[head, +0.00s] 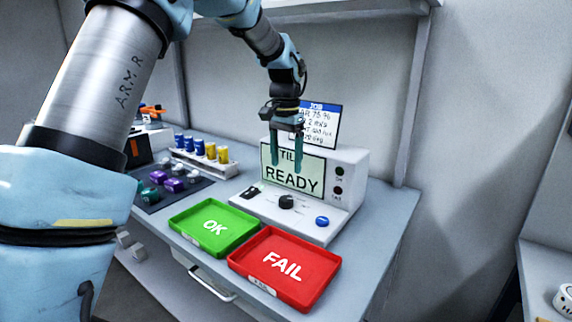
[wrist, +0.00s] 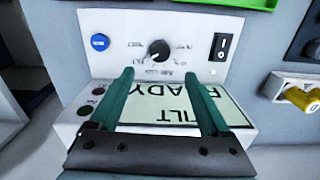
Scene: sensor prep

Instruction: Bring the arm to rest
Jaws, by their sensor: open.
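My gripper (head: 286,165) hangs from my arm, fingers down, in front of the screen of a white test device (head: 345,165). Its two green fingers stand apart with nothing between them. The device's screen (head: 308,180) reads "READY" below a partly covered word. In the wrist view my gripper (wrist: 166,75) is spread over the device, whose black knob (wrist: 160,50), blue button (wrist: 100,42) and black rocker switch (wrist: 223,46) show beyond the fingertips. I cannot tell the exact gap between fingers and device.
A green OK tray (head: 193,233) and a red FAIL tray (head: 318,293) sit at the bench front, both empty. A rack (head: 205,168) of blue and yellow cylinders and a dark mat (head: 150,207) with small purple and green parts are left. A job card (head: 322,120) stands behind the device.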

